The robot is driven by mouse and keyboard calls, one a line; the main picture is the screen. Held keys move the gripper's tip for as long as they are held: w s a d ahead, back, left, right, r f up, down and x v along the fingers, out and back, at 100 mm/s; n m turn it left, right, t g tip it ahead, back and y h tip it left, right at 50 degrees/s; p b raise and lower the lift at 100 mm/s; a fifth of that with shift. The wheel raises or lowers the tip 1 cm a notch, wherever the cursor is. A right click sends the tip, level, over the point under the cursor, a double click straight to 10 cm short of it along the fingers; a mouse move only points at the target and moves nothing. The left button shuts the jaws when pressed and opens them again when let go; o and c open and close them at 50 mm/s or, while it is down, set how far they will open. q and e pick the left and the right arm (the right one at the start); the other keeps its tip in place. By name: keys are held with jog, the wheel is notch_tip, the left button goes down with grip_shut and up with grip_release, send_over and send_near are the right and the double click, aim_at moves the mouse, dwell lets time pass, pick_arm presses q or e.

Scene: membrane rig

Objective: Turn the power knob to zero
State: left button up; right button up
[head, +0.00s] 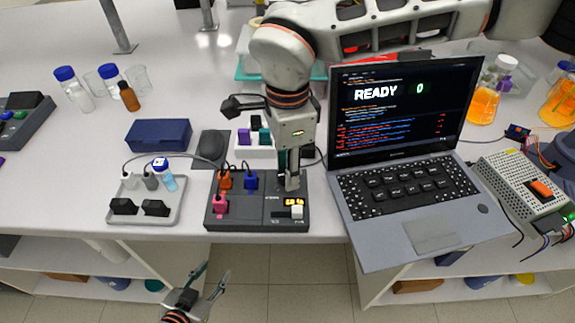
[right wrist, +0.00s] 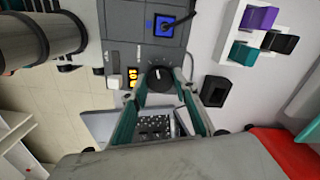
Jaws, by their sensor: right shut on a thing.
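The dark power box (head: 258,216) lies at the front edge of the table, with coloured plugs in its left half. Its black round power knob (right wrist: 158,78) shows in the right wrist view, beside a small orange-lit display (right wrist: 132,77) that also shows in the head view (head: 294,201). I cannot read its digits surely. My right gripper (head: 290,185) points down over the box, shut on the knob, its fingers on either side (right wrist: 163,91). In the head view the gripper hides the knob. My left gripper (head: 210,279) is open and empty, below the table's front edge.
A laptop (head: 415,190) stands right of the box, its screen reading "READY 0". A blue box (head: 158,134) and dark pad (head: 213,147) lie behind. Flasks (head: 484,102) stand at the right.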

jog(key=n+p, duration=0.1)
jog(key=n, duration=0.4)
jog(key=shift+r, duration=0.15)
jog(key=shift+n, duration=0.3)
dwell(0.3)
jog(key=o, duration=1.1)
notch_tip(320, 180, up, 12)
jog(key=shift+s, duration=0.1)
